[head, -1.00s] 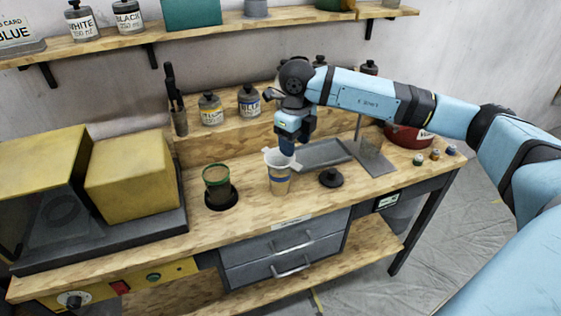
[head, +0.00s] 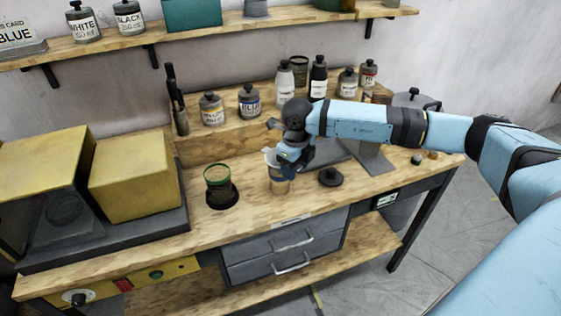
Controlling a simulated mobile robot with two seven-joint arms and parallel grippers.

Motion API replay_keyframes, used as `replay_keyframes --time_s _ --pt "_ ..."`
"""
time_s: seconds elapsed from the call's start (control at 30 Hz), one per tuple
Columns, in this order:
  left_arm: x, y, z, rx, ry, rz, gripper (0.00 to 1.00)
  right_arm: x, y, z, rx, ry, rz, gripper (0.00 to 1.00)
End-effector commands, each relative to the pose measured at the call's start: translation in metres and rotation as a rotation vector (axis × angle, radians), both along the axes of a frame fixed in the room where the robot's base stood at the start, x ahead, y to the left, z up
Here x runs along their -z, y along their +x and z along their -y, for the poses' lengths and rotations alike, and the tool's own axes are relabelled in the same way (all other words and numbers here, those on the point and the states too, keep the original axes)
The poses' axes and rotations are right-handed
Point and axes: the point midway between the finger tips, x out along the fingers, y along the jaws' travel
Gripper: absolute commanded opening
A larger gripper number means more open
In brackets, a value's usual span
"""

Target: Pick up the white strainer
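The white strainer (head: 271,156) sits at the mouth of a light brown cup (head: 279,184) on the wooden workbench. Only its left part shows; my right gripper hides the rest. My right gripper (head: 287,163) is low over the cup, at the strainer's right side. Its fingertips are hidden or too small to tell whether they are open, shut or touching the strainer. My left gripper is not in view.
Labelled bottles (head: 249,101) line the raised ledge. A yellow box (head: 133,175) stands at left.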

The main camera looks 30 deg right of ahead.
Motion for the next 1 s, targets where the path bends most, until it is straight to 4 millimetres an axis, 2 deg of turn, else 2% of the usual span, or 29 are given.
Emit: replay_keyframes --time_s 0.03,0.1,0.2,0.47,0.67,0.87,1.0 --pt "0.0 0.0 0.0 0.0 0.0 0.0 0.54 0.0 0.0 0.0 0.0 0.0 0.0 0.37" --pt "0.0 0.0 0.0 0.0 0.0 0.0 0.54 0.0 0.0 0.0 0.0 0.0 0.0 0.21" --pt "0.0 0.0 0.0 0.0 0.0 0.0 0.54 0.0 0.0 0.0 0.0 0.0 0.0 0.02" --pt "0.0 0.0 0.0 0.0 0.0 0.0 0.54 -0.001 0.0 0.0 0.0 0.0 0.001 0.02" --pt "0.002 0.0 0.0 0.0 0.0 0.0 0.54 -0.012 0.001 0.0 0.0 0.001 0.003 0.02" --pt "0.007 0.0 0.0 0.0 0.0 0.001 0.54 -0.047 0.001 0.0 0.001 0.001 0.006 0.02" --pt "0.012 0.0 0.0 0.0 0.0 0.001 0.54 -0.087 0.001 0.0 0.0 0.0 0.006 0.02"
